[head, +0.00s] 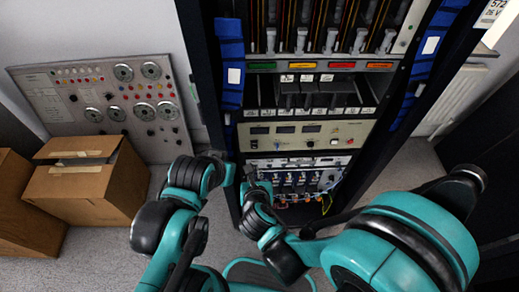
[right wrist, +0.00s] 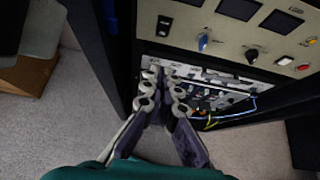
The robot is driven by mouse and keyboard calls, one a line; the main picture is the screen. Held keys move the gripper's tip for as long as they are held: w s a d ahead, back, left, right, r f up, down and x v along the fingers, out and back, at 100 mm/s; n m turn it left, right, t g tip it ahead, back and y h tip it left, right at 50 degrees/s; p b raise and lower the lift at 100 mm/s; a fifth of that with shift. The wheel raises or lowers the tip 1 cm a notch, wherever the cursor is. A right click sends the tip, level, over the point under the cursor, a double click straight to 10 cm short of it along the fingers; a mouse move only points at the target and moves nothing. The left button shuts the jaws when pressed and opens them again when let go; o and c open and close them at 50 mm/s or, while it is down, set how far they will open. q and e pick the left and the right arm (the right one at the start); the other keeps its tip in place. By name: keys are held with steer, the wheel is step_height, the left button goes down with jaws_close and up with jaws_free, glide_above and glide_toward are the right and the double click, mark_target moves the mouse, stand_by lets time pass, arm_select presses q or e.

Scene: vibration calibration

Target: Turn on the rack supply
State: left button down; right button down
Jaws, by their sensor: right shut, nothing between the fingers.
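The rack supply is a beige panel (head: 318,131) in the rack, with dark displays, knobs and small coloured buttons. In the right wrist view its panel (right wrist: 222,42) fills the top, with a black rocker switch (right wrist: 165,26) at the left and a blue knob (right wrist: 203,43). A red button (right wrist: 303,68) is at the right. My right gripper (right wrist: 164,76) is shut and empty, its fingertips just below the panel's lower left part. It also shows in the head view (head: 249,180), low at the rack's left. My left gripper (head: 226,168) is beside it, its fingers unclear.
Below the supply is a unit with cables and connectors (head: 300,180). The rack's dark posts (head: 228,60) flank the panels. A grey instrument panel (head: 110,100) leans at the wall on the left, behind cardboard boxes (head: 85,190). Grey floor (head: 400,165) is clear at the right.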

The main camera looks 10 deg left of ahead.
steer(key=b, duration=0.5)
glide_toward(254, 146)
steer(key=f+x, duration=0.1)
steer(key=x, duration=0.6)
steer(key=shift+s+d, duration=0.2)
steer(key=shift+s, duration=0.1)
steer(key=shift+r+p, duration=0.65)
steer(key=shift+r, duration=0.05)
